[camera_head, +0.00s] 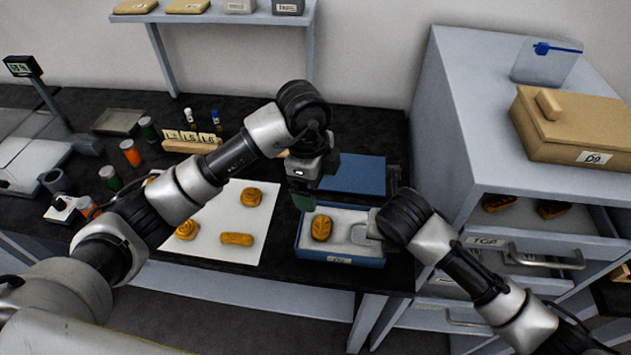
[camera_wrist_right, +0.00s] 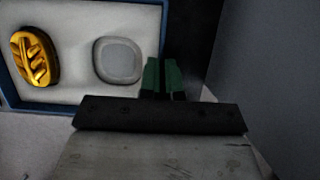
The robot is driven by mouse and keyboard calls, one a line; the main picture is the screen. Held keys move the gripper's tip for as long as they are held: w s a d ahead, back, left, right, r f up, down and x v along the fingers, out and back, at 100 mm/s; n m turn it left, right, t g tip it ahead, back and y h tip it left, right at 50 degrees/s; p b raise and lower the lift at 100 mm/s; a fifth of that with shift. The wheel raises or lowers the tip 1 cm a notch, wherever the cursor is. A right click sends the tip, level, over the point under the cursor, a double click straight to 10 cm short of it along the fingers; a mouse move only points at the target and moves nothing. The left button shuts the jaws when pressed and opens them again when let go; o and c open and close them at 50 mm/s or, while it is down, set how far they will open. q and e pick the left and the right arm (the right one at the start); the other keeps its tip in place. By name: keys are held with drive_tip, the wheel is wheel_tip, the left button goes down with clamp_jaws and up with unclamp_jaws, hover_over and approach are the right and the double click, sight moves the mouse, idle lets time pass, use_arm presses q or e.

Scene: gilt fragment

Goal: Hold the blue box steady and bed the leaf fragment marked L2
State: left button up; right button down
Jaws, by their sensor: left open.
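The blue box (camera_head: 340,262) stands open near the bench's front edge, with a pale padded inside. A gold leaf-veined fragment (camera_head: 321,228) lies in its left part; it also shows in the right wrist view (camera_wrist_right: 34,57). I can read no L2 mark on it. A rounded hollow (camera_wrist_right: 119,60) beside it is empty. My left gripper (camera_head: 304,200) is open and empty above the box's back left corner. My right gripper (camera_wrist_right: 162,78) has its green fingers close together on the box's right wall, one on each side.
A white sheet (camera_head: 215,215) left of the box holds three gold fragments. A blue lid (camera_head: 352,173) lies behind the box. A grey cabinet (camera_head: 450,120) closes off the right side. Several small jars and a rack of tiles (camera_head: 190,137) stand at the back left.

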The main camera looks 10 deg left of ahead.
drive_tip(key=c, duration=1.3)
unclamp_jaws()
drive_tip(key=shift+o, duration=0.2)
drive_tip(key=shift+r, duration=0.1)
drive_tip(key=v, duration=1.1)
drive_tip(key=shift+s+r, duration=0.25)
drive_tip(key=shift+r, duration=0.1)
